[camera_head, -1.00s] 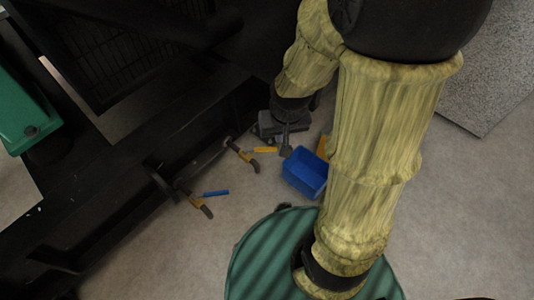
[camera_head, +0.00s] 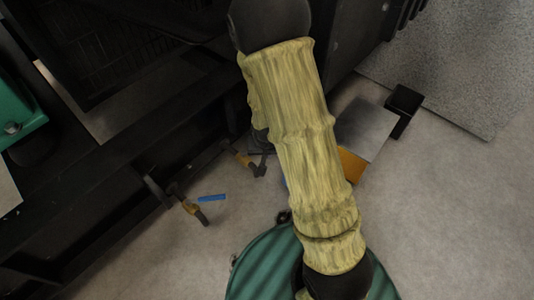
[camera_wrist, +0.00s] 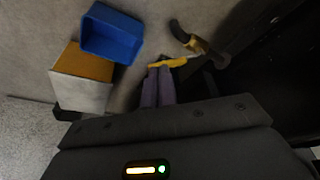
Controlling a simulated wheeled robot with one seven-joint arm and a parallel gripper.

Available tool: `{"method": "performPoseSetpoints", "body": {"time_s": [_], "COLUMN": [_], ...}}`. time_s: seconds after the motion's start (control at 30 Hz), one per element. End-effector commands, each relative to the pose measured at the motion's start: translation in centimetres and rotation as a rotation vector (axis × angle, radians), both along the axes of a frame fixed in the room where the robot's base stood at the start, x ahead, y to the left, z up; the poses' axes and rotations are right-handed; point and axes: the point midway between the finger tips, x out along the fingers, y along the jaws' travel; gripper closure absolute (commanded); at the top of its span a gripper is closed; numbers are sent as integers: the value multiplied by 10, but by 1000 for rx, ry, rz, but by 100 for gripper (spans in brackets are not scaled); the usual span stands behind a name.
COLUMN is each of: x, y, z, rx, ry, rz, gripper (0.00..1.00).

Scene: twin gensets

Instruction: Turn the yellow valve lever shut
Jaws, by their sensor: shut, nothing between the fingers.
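The yellow valve lever (camera_wrist: 170,62) lies just beyond my fingertips in the wrist view. It runs sideways from near the brass pipe valve (camera_wrist: 197,45) across the front of the fingers. My gripper (camera_wrist: 159,70) is shut and empty, its two fingers side by side. I cannot tell whether the tips touch the lever. In the head view the brass valve (camera_head: 243,159) shows on the low pipe stub, while my arm and gripper hide the yellow lever. A second brass valve (camera_head: 190,207) with a blue lever (camera_head: 212,197) sits nearer the front left.
A blue bin (camera_wrist: 111,36) and an orange box with a pale face (camera_wrist: 82,93) stand on the floor left of the fingers in the wrist view. The dark genset frame (camera_head: 120,160) lines the left. Open floor (camera_head: 440,200) lies to the right.

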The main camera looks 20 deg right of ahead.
Motion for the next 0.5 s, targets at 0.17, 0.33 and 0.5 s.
{"method": "performPoseSetpoints", "body": {"time_s": [0.17, 0.33, 0.5], "x": [5, 13, 22], "y": [-2, -4, -6], "z": [-25, -54, -82], "rx": [-1, -1, 0], "ry": [3, 3, 1], "rz": [-2, -2, -1], "gripper": [100, 100, 100]}}
